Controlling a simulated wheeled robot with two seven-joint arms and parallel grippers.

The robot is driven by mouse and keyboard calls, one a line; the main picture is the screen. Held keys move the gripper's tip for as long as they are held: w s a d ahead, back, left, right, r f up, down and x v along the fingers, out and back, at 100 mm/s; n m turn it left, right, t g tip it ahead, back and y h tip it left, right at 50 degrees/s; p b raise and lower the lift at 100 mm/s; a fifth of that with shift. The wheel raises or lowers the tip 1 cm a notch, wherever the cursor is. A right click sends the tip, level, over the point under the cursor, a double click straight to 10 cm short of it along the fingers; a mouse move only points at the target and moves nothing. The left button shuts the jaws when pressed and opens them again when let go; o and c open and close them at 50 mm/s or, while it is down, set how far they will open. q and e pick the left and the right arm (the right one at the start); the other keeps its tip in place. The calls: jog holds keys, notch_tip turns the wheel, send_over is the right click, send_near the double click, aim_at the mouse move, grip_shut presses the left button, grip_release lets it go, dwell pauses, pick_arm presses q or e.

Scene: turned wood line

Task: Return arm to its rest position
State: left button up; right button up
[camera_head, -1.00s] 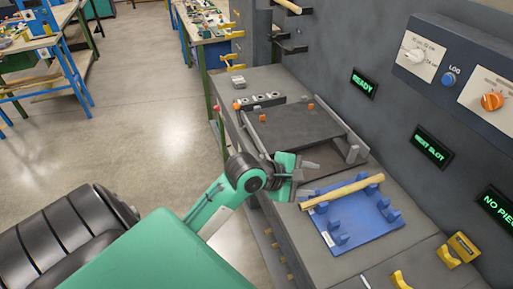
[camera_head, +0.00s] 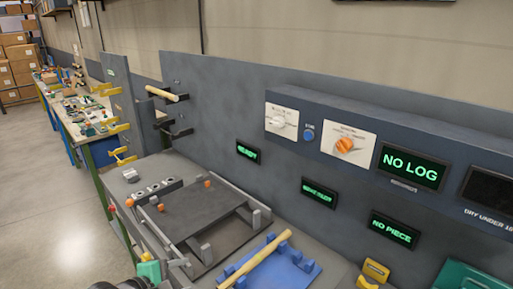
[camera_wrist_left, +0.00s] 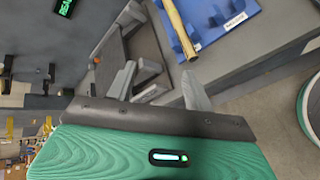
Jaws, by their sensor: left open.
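My left gripper (camera_head: 172,266) shows only in part at the bottom edge of the head view, beside the grey machine table. In the left wrist view its two grey fingers (camera_wrist_left: 158,90) stand apart with nothing between them. A light wooden rod (camera_head: 255,260) lies across the blue rack (camera_head: 298,277), to the right of the gripper. The rod (camera_wrist_left: 180,28) and rack (camera_wrist_left: 236,14) also show beyond the fingers in the left wrist view, apart from them. My right gripper is in neither view.
A dark tilted plate (camera_head: 200,219) with side rails stands on the bench close to the gripper. A grey panel carries knobs and lit screens, including "NO LOG" (camera_head: 410,166) and "NO PIECE" (camera_head: 391,230). Another rod (camera_head: 162,94) rests on wall brackets. Open floor (camera_head: 70,230) lies left.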

pick_arm(q)
jog(key=s+a+f+m+g+y, duration=0.1)
jog(key=s+f+m+g+y, duration=0.2)
jog(key=s+f+m, duration=0.65)
jog(key=s+a+f+m+g+y, duration=0.15)
jog(key=s+f+m+g, duration=0.35)
jog(key=s+m, duration=0.7)
jog(key=s+a+f+x, duration=0.1)
jog(key=s+x, duration=0.3)
jog(key=x, duration=1.2)
jog(key=s+f+x, duration=0.1)
jog(key=s+x, duration=0.2)
jog(key=x, duration=1.3)
jog(key=s+a+f, duration=0.2)
jog(key=s+f, duration=0.7)
jog(key=s+a+f+g, duration=0.1)
jog(key=s+a+f, duration=0.1)
jog(key=s+f, duration=0.7)
jog(key=shift+s+n+y, duration=0.35)
jog(key=shift+s+y, duration=0.1)
jog(key=shift+s, duration=0.2)
